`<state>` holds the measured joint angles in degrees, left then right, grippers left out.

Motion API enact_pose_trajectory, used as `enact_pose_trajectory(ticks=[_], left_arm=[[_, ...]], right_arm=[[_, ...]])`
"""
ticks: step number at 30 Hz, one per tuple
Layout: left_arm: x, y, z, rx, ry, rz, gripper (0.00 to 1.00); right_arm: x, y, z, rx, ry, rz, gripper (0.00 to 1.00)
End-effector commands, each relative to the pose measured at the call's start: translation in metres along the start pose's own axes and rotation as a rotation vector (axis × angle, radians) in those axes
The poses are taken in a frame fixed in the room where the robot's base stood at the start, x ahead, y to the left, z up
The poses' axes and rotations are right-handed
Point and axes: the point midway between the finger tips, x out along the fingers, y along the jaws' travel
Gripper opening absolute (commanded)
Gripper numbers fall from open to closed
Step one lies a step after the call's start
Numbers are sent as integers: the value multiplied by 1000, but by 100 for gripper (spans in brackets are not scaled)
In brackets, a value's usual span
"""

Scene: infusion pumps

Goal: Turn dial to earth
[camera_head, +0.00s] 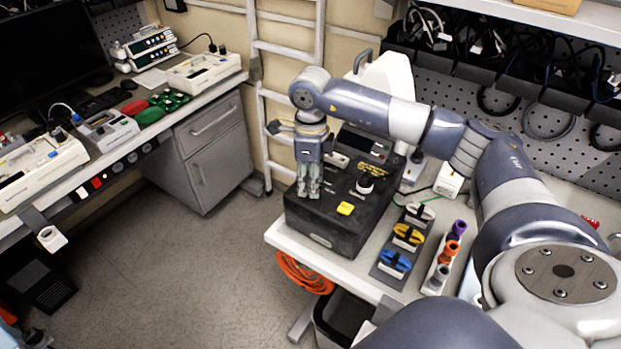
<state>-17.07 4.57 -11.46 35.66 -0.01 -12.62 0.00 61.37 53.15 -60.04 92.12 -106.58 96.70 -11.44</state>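A black tester box (330,232) sits on the right-hand bench. Its top carries a dial with a pale knob (365,184), a yellow button (346,208) and a display panel at the back. My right gripper (308,190) points down over the left part of the box, left of the dial and apart from it. Its two fingers are close together with nothing seen between them. Whether the fingertips touch the box top is unclear. The dial's markings are too small to read. A small grey part at the bottom left edge may be my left gripper (36,338); its fingers cannot be made out.
A holder with white, yellow and blue clamps (408,235) and a rack of purple and orange pieces (448,250) stand right of the box. Orange cable (304,274) hangs below the bench edge. A ladder (284,50) stands behind.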

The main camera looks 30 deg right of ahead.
Motion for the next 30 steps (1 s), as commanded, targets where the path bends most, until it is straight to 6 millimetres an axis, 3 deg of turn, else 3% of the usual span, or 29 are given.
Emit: enact_pose_trajectory(ticks=[1,3,16,30], left_arm=[[0,1,5,0,-7,1,57],[0,1,9,0,-13,2,57],[6,1,6,0,-8,1,57],[27,0,2,0,1,0,57]], right_arm=[[0,0,0,0,0,0,15],[0,0,0,0,0,0,1],[1,0,0,67,0,-1,1],[1,0,0,431,-1,-1,1]])
